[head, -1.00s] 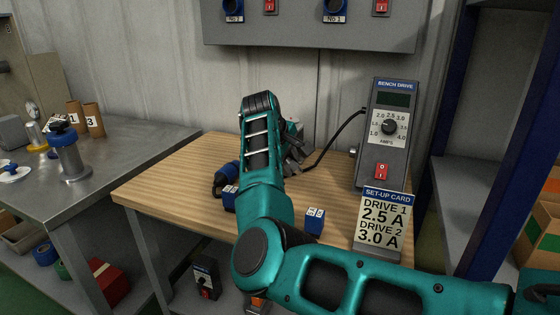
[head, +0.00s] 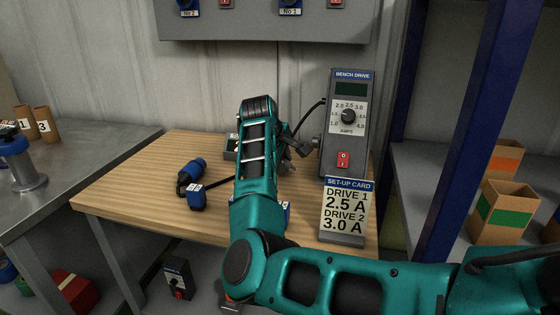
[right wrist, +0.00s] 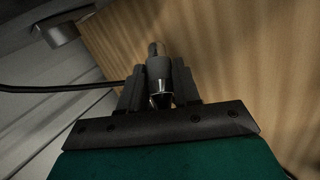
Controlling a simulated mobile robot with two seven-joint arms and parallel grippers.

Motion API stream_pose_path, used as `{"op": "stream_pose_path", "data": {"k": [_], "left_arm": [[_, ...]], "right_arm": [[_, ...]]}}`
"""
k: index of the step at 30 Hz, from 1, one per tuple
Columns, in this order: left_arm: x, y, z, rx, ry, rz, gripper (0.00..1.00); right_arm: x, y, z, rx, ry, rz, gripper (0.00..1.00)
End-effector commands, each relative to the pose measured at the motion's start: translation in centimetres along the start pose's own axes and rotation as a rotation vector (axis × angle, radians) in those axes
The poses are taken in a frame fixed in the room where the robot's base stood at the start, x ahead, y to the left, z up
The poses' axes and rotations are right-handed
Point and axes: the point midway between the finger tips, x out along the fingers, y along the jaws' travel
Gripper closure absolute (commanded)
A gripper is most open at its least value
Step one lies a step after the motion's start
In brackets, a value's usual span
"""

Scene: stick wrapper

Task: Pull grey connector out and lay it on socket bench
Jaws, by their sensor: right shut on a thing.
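My right gripper (head: 296,146) is over the right part of the wooden bench (head: 125,188), just left of the bench drive (head: 346,125). It is shut on the grey connector (right wrist: 158,68), which shows between the fingers in the right wrist view, with bare wood beyond. In the head view the fingers and arm mostly hide the connector. A dark cable (head: 309,114) runs from the drive down to the gripper. A round grey fitting (head: 316,143) on the drive's left side appears clear of the gripper. My left gripper is not in view.
A set-up card (head: 345,208) stands at the front right. A grey box (head: 231,147) is partly hidden behind my arm. The bench's left part is clear.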

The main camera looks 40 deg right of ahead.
Motion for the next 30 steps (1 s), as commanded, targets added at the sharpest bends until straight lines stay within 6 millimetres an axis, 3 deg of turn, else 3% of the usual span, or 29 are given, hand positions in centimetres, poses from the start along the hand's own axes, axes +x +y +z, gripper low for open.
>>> {"op": "stream_pose_path", "data": {"k": [5,6,15,23,26,30], "left_arm": [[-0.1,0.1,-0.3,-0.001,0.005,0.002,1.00],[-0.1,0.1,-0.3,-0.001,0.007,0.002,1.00],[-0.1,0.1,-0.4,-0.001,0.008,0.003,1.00],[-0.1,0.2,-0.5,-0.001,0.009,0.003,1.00],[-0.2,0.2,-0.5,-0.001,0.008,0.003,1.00],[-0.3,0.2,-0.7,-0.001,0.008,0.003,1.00]], "right_arm": [[-0.1,0.0,0.0,0.000,0.001,0.000,1.00],[-0.1,0.0,0.0,0.000,0.001,0.000,0.66],[-0.1,0.0,0.0,0.000,0.000,0.000,0.39],[-0.2,0.0,-0.1,0.000,0.001,-0.001,0.39],[-1.1,0.0,-0.1,0.001,0.003,-0.001,0.39],[-3.7,0.0,-0.2,0.001,0.006,0.000,0.39]]}}
